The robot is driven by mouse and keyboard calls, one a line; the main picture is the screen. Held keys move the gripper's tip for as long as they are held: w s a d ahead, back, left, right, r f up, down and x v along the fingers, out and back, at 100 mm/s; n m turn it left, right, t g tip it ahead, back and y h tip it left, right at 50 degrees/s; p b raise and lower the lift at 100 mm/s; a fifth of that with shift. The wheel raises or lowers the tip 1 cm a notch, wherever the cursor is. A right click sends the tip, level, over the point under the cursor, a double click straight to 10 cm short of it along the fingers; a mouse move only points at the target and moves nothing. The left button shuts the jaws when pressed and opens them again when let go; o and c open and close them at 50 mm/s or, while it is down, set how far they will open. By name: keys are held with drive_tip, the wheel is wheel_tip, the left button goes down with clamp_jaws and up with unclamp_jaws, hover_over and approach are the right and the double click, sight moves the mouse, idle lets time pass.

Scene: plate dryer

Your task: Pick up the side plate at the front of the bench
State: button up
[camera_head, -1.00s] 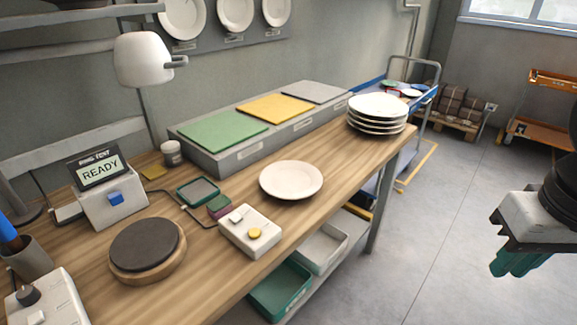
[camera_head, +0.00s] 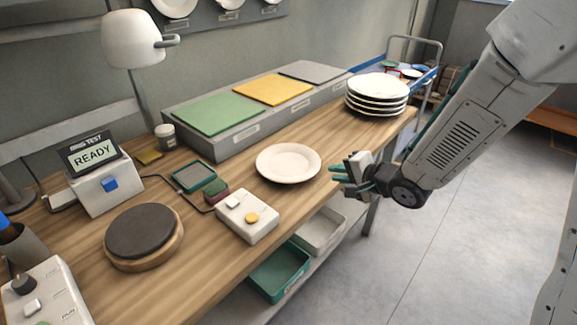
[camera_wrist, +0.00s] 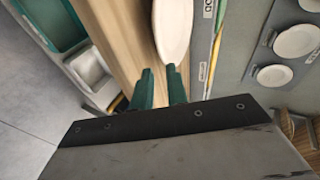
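The white side plate (camera_head: 288,163) lies flat on the wooden bench (camera_head: 225,240) near its front edge. It also shows in the wrist view (camera_wrist: 172,30), partly cut off by the top edge. My gripper (camera_head: 334,174) has teal fingers and is just to the right of the plate, pointing at its rim. The fingers are apart with nothing between them; in the wrist view the gripper (camera_wrist: 161,82) sits below the plate's near end. There is a small gap between fingertips and rim. The fingers' exact height above the bench is hard to tell.
A stack of several plates (camera_head: 376,97) stands at the bench's far right end. A control box (camera_head: 247,217) with a yellow button sits in front of the plate. A raised ledge (camera_head: 235,145) with coloured pads runs behind. Teal (camera_head: 279,272) and white bins are below.

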sight(313, 175)
drive_tip(key=shift+m+y, duration=0.3)
drive_tip(key=shift+y, duration=0.4)
drive_tip(key=w+a+f, duration=0.1)
drive_tip(key=a, duration=0.1)
drive_tip(key=w+a+f, duration=0.1)
drive_tip(key=a+f, duration=0.1)
drive_tip(key=a, duration=0.1)
drive_tip(key=w+a+f, duration=0.1)
drive_tip(key=w+a, duration=0.1)
drive_tip(key=shift+a+f, duration=0.15)
drive_tip(key=shift+a, duration=0.1)
clamp_jaws()
